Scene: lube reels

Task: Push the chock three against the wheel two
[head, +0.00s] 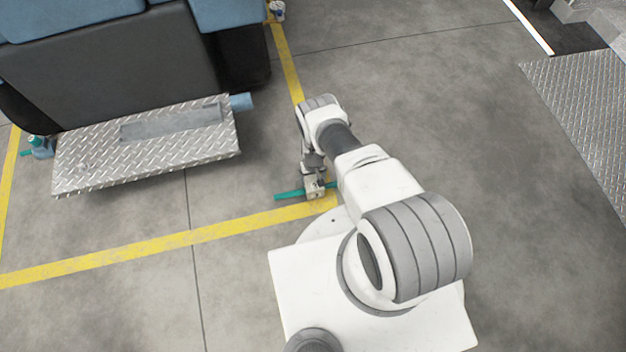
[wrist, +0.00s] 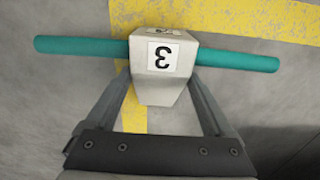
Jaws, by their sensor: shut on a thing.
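Chock three (wrist: 162,62) is a pale block with a black 3 on a white label and a teal bar through it, sticking out on both sides. In the head view the chock (head: 314,187) is low over or on the floor by the yellow line; I cannot tell if it touches the floor. My gripper (wrist: 160,95) is shut on the chock, one finger on each side of the block. It also shows in the head view (head: 314,176), pointing down. No wheel is clearly visible and I cannot make out wheel two.
A blue and dark grey vehicle (head: 110,75) with a metal tread step (head: 85,165) stands at the upper left. A blue and teal item (head: 40,146) is at the step's left end. Yellow lines (head: 150,246) cross the floor. Grey floor (head: 480,130) to the right is clear.

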